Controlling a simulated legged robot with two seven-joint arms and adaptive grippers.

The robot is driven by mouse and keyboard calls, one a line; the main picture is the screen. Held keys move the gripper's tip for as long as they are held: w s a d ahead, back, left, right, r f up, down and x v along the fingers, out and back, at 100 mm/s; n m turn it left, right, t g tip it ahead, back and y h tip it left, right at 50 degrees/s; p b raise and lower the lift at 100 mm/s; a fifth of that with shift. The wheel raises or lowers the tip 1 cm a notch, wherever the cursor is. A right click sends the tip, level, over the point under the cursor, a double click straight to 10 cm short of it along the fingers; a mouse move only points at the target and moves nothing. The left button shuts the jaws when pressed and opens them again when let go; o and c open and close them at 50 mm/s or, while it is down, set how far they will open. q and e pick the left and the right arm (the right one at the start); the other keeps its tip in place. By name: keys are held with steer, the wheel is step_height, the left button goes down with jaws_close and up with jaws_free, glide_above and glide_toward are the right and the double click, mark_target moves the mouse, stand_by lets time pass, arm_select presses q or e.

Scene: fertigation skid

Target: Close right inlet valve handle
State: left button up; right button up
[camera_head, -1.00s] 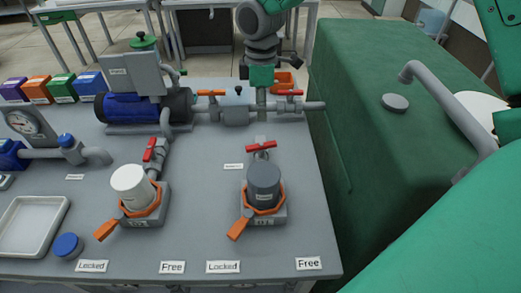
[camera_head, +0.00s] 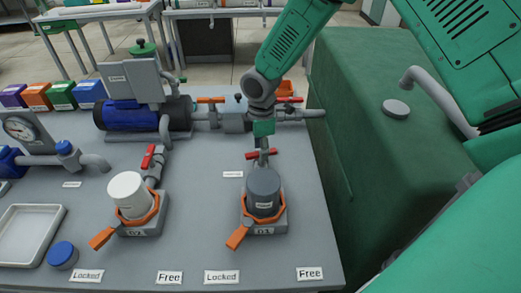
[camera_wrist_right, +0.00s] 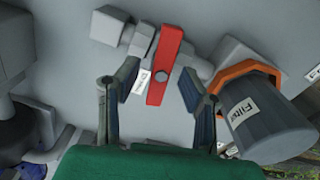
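The right inlet valve handle (camera_head: 262,154) is a red bar on the short pipe behind the dark grey filter (camera_head: 263,190). It lies crosswise to that pipe. My right gripper (camera_head: 262,146) is over this handle and partly hides it and the pipe. In the right wrist view the red handle (camera_wrist_right: 165,65) shows between the two spread fingers of my right gripper (camera_wrist_right: 160,84), with a gap on each side. The gripper is open and holds nothing. Whether the fingertips reach down to the handle's height I cannot tell. My left gripper is not in view.
The left inlet valve (camera_head: 148,157) has a red handle lying along its pipe, behind a white filter (camera_head: 130,194). Orange levers stick out by both filters. A blue pump (camera_head: 140,113) and cross pipe stand behind. The bench front holds labels and a tray (camera_head: 62,212).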

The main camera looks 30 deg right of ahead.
steer(key=shift+f, duration=0.35)
jaws_close()
steer(key=shift+r+m+p, duration=0.2)
steer(key=shift+m+p, duration=0.5)
steer(key=shift+m, duration=0.2)
steer(key=shift+w+f+m, duration=0.1)
steer(key=shift+m, duration=0.5)
jaws_free()
